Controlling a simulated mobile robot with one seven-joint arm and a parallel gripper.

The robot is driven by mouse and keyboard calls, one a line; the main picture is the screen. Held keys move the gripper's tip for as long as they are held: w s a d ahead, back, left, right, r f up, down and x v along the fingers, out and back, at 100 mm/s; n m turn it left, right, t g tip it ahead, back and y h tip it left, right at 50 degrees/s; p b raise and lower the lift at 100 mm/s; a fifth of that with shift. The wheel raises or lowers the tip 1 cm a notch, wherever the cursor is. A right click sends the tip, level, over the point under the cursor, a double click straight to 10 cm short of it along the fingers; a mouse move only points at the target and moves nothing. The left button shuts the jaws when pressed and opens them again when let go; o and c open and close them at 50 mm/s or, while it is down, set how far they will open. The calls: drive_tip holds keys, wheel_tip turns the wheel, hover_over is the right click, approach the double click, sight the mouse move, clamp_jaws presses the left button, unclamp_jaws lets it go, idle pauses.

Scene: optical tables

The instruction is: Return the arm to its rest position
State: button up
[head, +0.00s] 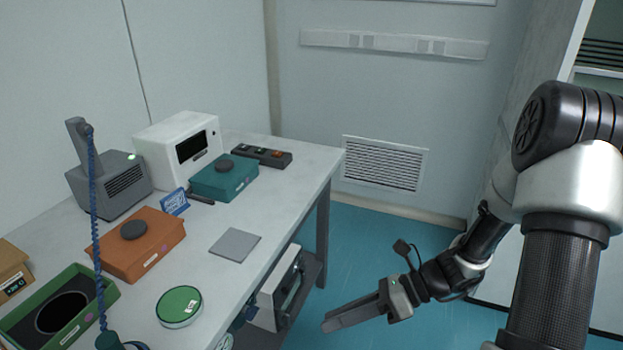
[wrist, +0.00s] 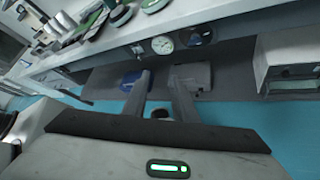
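My arm (head: 565,260) comes down along the right side of the head view, bends, and reaches low to the left. My gripper (head: 328,325) is in front of the table's right edge, over the blue floor and below the height of the tabletop. In the wrist view the two fingers of my gripper (wrist: 160,80) stand apart with a gap between them. I see nothing held in that gap. The gripper is open.
The white table (head: 205,235) holds an orange box (head: 160,252), a teal box (head: 235,180), a green round tin (head: 172,312), a grey plate (head: 240,240) and a white instrument (head: 160,140). A shelf with a white unit (head: 268,308) is beneath. Blue floor (head: 385,240) is clear behind my forearm.

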drive_tip(key=s+d+r+n+t+h, duration=0.2)
drive_tip(key=s+d+r+n+h, duration=0.15)
drive_tip(key=r+n, duration=0.45)
drive_tip(key=s+d+r+n+t+h, duration=0.25)
drive_tip(key=r+n+h, duration=0.25)
drive_tip(key=r+n, duration=0.35)
drive_tip(key=s+d+r+n+t+h, duration=0.2)
drive_tip(key=s+d+r+n+h, duration=0.15)
drive_tip(key=r+n, duration=0.45)
wheel_tip(320, 180, up, 12)
drive_tip(key=p, duration=1.3)
drive_tip(key=shift+w+a+f, duration=0.2)
drive_tip(key=shift+a, duration=0.2)
